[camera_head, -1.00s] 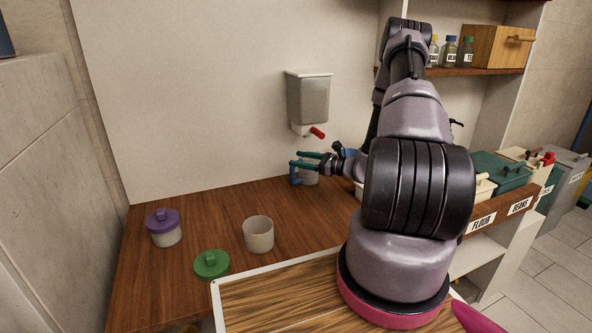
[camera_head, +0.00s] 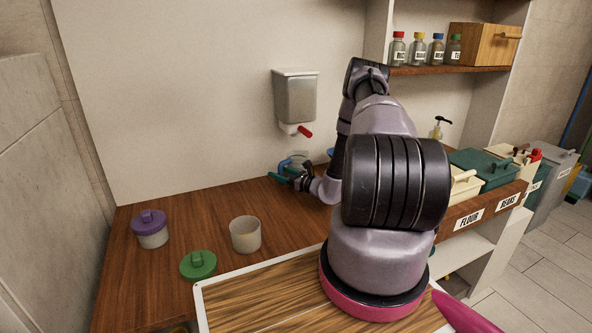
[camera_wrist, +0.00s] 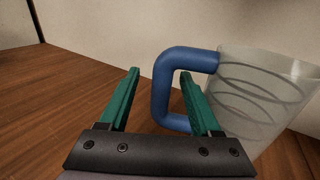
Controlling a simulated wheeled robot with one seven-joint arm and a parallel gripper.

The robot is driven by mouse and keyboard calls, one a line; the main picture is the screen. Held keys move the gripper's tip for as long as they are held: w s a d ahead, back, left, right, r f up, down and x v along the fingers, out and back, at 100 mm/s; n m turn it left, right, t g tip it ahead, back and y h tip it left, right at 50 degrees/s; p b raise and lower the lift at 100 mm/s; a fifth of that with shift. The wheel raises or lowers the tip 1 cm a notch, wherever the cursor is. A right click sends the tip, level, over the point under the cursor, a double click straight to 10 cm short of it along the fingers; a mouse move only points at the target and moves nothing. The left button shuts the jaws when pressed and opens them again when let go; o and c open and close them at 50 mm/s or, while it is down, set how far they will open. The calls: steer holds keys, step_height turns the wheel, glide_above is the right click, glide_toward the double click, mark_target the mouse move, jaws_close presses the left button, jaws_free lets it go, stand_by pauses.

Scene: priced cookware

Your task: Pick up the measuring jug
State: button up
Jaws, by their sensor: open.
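The measuring jug (camera_wrist: 258,98) is clear with dark ring lines and a blue handle (camera_wrist: 160,90). It stands upright on the wooden counter near the back wall. In the head view its rim (camera_head: 299,158) shows behind my gripper (camera_head: 280,175), and my arm hides part of it. In the wrist view my gripper (camera_wrist: 158,88) is open, with teal fingers. The handle's outer bar appears between the two fingers, and the right finger overlaps the handle's opening. I cannot tell whether a finger touches the handle.
A dispenser (camera_head: 295,97) with a red lever hangs on the wall above the jug. A beige cup (camera_head: 245,235), a green lid (camera_head: 198,265) and a purple-lidded jar (camera_head: 151,230) stand at the left. A white-edged board (camera_head: 262,297) lies in front. Labelled bins (camera_head: 482,168) stand at the right.

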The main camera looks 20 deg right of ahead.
steer(key=shift+x, duration=1.45)
jaws_close()
